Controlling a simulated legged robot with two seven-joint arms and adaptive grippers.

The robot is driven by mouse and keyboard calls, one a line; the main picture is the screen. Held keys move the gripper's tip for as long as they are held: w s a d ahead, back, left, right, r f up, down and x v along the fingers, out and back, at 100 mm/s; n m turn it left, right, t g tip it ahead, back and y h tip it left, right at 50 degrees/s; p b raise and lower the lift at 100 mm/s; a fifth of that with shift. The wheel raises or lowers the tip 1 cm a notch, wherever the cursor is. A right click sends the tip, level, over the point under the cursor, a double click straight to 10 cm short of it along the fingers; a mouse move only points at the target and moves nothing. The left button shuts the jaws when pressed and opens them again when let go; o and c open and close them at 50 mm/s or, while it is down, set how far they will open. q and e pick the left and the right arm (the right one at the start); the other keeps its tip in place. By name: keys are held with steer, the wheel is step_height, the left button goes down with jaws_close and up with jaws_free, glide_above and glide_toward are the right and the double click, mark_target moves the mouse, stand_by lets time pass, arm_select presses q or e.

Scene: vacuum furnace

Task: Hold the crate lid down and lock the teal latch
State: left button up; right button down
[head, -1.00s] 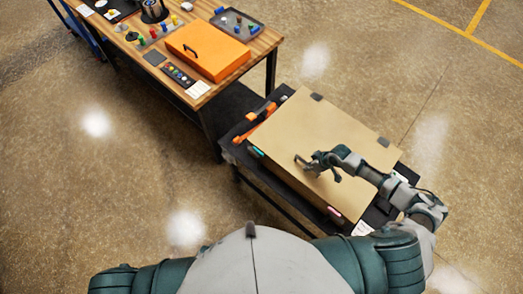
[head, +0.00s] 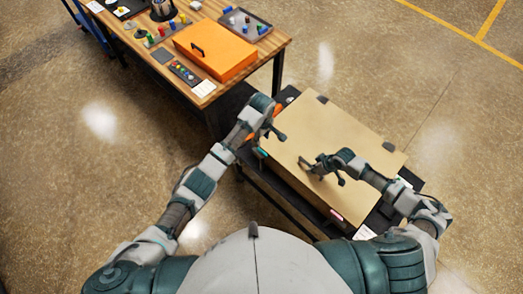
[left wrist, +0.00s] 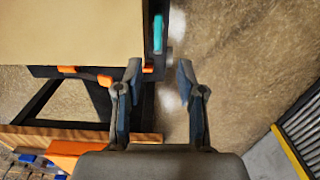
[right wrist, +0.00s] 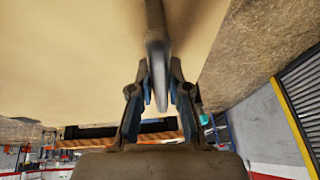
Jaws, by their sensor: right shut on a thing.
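The crate lid (head: 340,128) is a flat tan panel on the crate, and it looks closed. The teal latch (head: 262,152) is on the crate's near side, toward its left end; it also shows in the left wrist view (left wrist: 157,33). My left gripper (head: 268,135) is open and empty beside the crate's left corner, close to the latch but apart from it. My right gripper (head: 323,170) is over the lid. In the right wrist view its fingers are shut on a grey bar-shaped handle (right wrist: 157,50). The handle's base is hidden.
A pink latch (head: 336,214) is on the near side toward the right end. Orange clamp-like parts (left wrist: 105,80) stand by the crate's left end. A wooden workbench (head: 206,88) with an orange case (head: 215,50) is at the upper left.

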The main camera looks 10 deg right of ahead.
mark_target(262, 152)
arm_select(q)
step_height(262, 152, down, 11)
steer(key=shift+f, duration=0.1)
stand_by(0.3)
jaws_close()
